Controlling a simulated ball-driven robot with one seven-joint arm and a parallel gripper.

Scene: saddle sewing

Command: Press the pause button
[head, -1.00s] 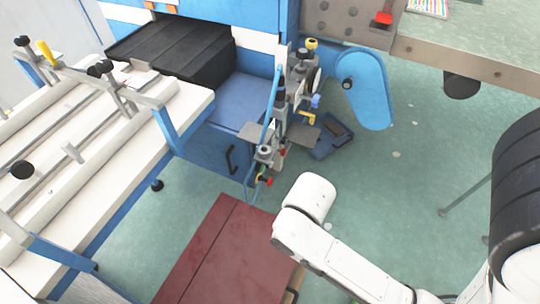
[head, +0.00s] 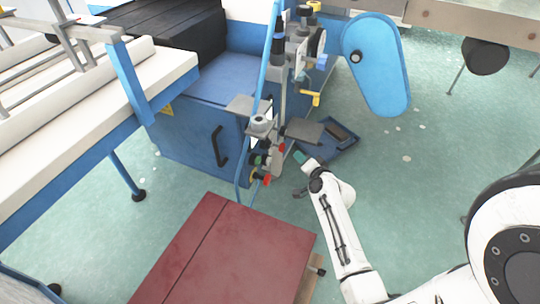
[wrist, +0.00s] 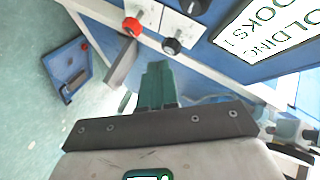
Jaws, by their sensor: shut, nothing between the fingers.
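My gripper (head: 299,157) reaches toward the sewing machine's lower front, its teal fingertips close to the small controls there. The wrist view shows the teal fingers (wrist: 157,84) together and empty. Just beyond them, on a blue panel, are a red button (wrist: 133,26) and a black knob (wrist: 172,46) on white plates. A second black knob (wrist: 194,6) is at the top edge. No pause label is readable, so I cannot tell which control is the pause button. In the head view a red knob (head: 266,180) sits low on the machine, left of my gripper; the fingertips look apart from it.
A dark red platform (head: 225,250) stands in front of the machine. A blue tray (head: 335,140) lies behind my gripper. A white-topped table (head: 90,110) is at left, a blue rounded cover (head: 378,65) at upper right.

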